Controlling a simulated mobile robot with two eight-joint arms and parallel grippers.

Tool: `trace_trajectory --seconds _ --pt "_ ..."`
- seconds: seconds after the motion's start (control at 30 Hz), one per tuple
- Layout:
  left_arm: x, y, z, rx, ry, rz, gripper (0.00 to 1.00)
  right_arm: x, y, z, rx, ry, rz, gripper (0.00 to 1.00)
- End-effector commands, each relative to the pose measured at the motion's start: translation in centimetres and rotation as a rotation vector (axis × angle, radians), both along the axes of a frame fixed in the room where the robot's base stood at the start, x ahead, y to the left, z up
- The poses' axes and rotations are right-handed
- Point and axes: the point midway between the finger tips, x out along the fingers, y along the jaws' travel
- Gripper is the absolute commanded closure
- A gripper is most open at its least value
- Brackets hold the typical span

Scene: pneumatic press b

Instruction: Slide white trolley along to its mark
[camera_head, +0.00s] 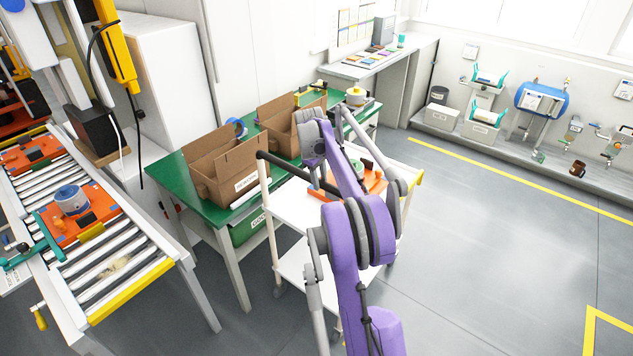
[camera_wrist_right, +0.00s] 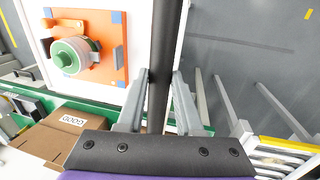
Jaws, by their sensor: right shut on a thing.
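The white trolley (camera_head: 297,208) stands beside the green bench, with a white top, a lower shelf and pale posts. Its black handle bar (camera_head: 280,165) runs along the near end. My right gripper (camera_wrist_right: 160,88) is shut on the black bar (camera_wrist_right: 164,40), which passes between its two fingers in the right wrist view. In the head view my purple right arm covers part of the trolley and of the grip. An orange plate (camera_wrist_right: 93,72) with a round green-and-white part lies on the trolley top. My left gripper is not in view.
A yellow floor outline (camera_head: 590,322) shows at the lower right, with clear grey floor between. A green bench (camera_head: 175,178) with cardboard boxes (camera_head: 222,165) stands close behind the trolley. A roller conveyor (camera_head: 120,245) is at the left. A yellow line (camera_head: 500,174) crosses the floor.

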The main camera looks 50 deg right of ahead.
Motion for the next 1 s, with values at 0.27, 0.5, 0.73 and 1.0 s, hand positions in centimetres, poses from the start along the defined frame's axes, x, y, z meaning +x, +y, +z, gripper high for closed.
trace_trajectory --seconds 0.27,0.5,0.73,1.0 --pt "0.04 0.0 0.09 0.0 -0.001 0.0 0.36 0.04 -0.44 0.02 -0.003 -0.001 0.0 1.0" --pt "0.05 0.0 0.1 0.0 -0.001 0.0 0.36 0.03 -0.55 0.09 -0.006 -0.002 -0.001 0.6" --pt "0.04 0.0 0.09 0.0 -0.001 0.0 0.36 0.02 -0.41 0.03 -0.003 -0.001 0.0 0.36" --pt "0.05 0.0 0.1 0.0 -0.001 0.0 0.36 0.03 -0.24 0.44 -0.001 0.0 0.0 0.36"
